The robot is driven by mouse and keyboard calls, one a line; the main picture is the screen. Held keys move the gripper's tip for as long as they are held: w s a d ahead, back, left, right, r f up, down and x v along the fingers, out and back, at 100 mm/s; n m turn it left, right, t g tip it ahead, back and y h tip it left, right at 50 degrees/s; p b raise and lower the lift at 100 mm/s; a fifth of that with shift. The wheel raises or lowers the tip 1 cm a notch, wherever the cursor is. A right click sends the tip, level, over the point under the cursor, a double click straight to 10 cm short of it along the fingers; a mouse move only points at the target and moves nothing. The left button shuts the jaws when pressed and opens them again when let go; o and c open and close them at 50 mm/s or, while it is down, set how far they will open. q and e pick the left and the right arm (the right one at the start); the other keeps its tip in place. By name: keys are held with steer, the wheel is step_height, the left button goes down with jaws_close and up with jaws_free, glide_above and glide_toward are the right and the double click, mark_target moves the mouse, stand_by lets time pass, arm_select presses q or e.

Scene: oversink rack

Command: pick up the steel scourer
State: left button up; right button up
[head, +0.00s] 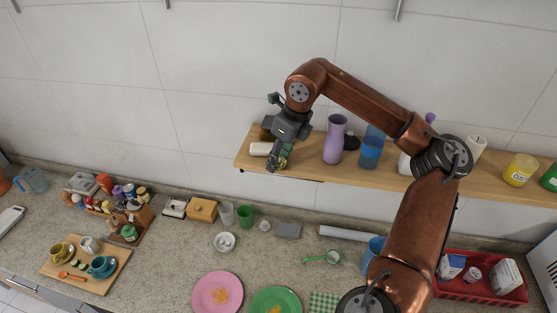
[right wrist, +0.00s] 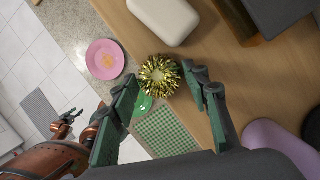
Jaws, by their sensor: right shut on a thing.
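The steel scourer (right wrist: 159,75) is a gold, shaggy ring of metal strands. In the right wrist view it sits between the fingertips of my right gripper (right wrist: 163,92), which is shut on it. In the head view my right gripper (head: 280,158) points down at the left part of the wooden shelf (head: 310,166), and the scourer is mostly hidden by the fingers. I cannot tell whether the scourer still touches the shelf. My left gripper (right wrist: 68,118) shows small and far below in the right wrist view; its jaw state is unclear. It is not in the head view.
A white rounded block (right wrist: 163,20) lies close to the scourer. A purple vase (head: 335,140), a blue cup (head: 371,153) and a dark jar (head: 351,141) stand to the right on the shelf. The counter below holds a pink plate (head: 205,294) and a green plate (head: 264,297).

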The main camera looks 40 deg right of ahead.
steer(key=shift+r, duration=0.5)
step_height(320, 180, up, 2)
steer(key=shift+s+a+r+b, duration=0.15)
steer(key=shift+r+b, duration=0.1)
steer(key=shift+b, duration=0.3)
steer(key=s+a+r, duration=0.6)
steer(key=s+r, duration=0.3)
steer(key=s, duration=0.1)
steer(key=shift+s+a, duration=0.4)
steer(key=shift+s+a+r, duration=0.2)
steer(key=shift+s+a, duration=0.1)
steer(key=o, duration=0.5)
steer(key=c, duration=0.5)
steer(key=shift+s, duration=0.1)
